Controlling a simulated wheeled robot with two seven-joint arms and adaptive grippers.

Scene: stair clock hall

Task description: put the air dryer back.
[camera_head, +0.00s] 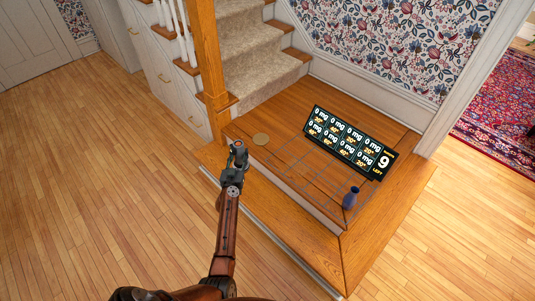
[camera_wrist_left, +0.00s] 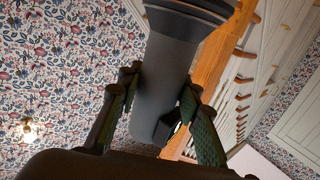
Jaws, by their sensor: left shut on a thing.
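My left gripper (camera_head: 238,160) is in the head view, at the front-left edge of the wooden landing. In the left wrist view, its two green-padded fingers are closed on either side of a dark grey, rounded body with a wider ringed end, which looks like the air dryer (camera_wrist_left: 163,75). In the head view the dryer is too small and covered to make out clearly. My right gripper is not in view.
A wooden newel post (camera_head: 206,55) and carpeted stairs (camera_head: 245,40) stand behind. Floor at left is clear.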

